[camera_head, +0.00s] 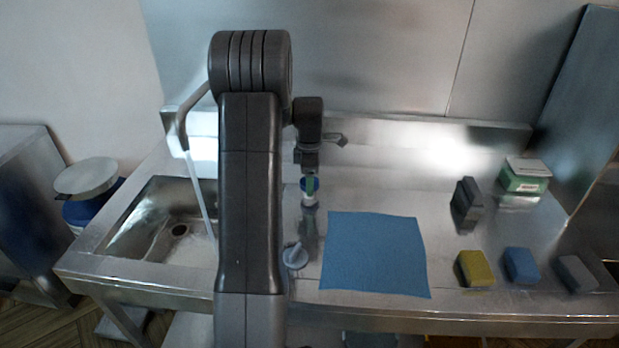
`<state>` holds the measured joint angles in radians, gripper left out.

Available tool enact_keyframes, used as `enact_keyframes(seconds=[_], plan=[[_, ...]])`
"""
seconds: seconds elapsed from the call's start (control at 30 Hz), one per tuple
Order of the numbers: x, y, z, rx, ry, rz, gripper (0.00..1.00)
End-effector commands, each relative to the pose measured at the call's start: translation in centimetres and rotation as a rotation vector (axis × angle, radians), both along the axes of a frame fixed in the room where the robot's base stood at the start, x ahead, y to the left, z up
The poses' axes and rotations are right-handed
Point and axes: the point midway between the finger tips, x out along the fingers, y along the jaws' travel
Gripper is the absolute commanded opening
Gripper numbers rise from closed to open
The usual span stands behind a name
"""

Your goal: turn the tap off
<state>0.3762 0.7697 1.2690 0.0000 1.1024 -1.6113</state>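The tap's curved metal spout (181,128) shows at the left behind my arm. A pale stream of water (199,190) runs from it into the steel sink (120,240). The tap's base is hidden behind my arm. A small grey metal piece (335,140) shows just right of my wrist; I cannot tell whether it is the tap's lever or part of my gripper. My gripper (307,160) is at the back of the counter, right of the spout, small and dark. Its fingers are not clear, so I cannot tell whether it is open or holds anything.
A small white and green container with blue (309,197) shows just below my gripper. A blue cloth (375,254) lies on the counter. Yellow (475,268), blue (521,265) and grey (577,273) blocks line the front right. A dark block (466,203) and green-white box (525,176) stand behind.

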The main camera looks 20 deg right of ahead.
Motion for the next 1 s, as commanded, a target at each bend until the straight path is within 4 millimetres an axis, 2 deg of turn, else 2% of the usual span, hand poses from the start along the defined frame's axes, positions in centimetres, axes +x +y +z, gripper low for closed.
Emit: enact_keyframes(seconds=[0.1, 0.13, 0.33, 0.37, 0.67, 1.0], plan=[[0.0, 0.0, 0.0, 0.0, 0.0, 0.0, 0.72], [0.0, 0.0, 0.0, 0.0, 0.0, 0.0, 0.68], [0.0, 0.0, 0.02, 0.0, 0.0, 0.0, 0.28], [0.0, 0.0, 0.02, 0.0, 0.0, 0.0, 0.27], [0.0, 0.0, 0.03, 0.0, 0.001, -0.039, 0.27], [0.0, 0.0, 0.04, 0.0, 0.0, -0.258, 0.27]])
